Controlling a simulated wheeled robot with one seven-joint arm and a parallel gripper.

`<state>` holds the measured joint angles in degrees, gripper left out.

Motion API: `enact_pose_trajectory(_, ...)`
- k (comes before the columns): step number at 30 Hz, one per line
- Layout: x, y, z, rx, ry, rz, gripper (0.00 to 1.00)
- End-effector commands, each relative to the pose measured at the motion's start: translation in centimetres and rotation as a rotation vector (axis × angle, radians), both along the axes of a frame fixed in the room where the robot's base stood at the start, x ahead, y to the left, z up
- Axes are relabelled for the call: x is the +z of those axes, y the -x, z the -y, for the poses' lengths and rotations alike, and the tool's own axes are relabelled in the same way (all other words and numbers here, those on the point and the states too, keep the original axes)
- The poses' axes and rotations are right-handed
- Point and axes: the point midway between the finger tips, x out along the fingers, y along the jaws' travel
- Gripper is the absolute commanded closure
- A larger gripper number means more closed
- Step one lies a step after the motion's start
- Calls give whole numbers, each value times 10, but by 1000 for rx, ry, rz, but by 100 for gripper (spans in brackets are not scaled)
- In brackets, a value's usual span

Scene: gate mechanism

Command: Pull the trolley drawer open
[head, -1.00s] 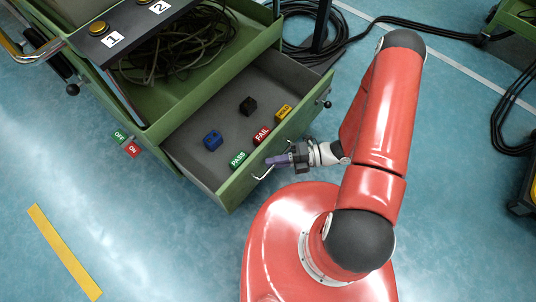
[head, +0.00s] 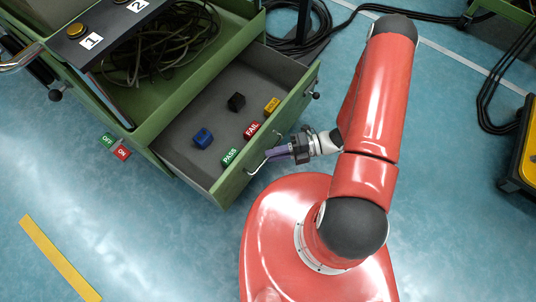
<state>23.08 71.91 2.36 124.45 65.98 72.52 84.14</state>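The green trolley drawer (head: 172,147) stands pulled out from the trolley (head: 152,119), with its grey floor in plain view. A thin metal handle (head: 254,170) is on the drawer's front panel. My gripper (head: 274,154) is at the handle, in front of the drawer face. Its purple fingers reach to the handle's upper right part. The fingers overlap in this view, so I cannot tell whether they are closed on the handle. Inside the drawer lie a blue block (head: 203,138) and a black block (head: 236,102).
PASS (head: 230,156), FAIL (head: 252,129) and yellow (head: 272,105) labels line the drawer front. Cables (head: 165,45) lie in the upper tray. OFF and ON tags (head: 121,153) show at the trolley's side. Floor at lower left is clear, with a yellow stripe (head: 60,258).

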Motion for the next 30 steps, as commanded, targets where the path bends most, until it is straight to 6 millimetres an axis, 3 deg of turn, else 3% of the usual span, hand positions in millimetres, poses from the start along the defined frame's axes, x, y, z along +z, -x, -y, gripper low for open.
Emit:
enact_pose_trajectory(6, 4, -4, 37, -3, 2, 2, 80)
enact_pose_trajectory(10, 7, -5, 48, -2, 1, 0, 80)
enact_pose_trajectory(30, 9, -5, 52, 5, 3, 10, 80)
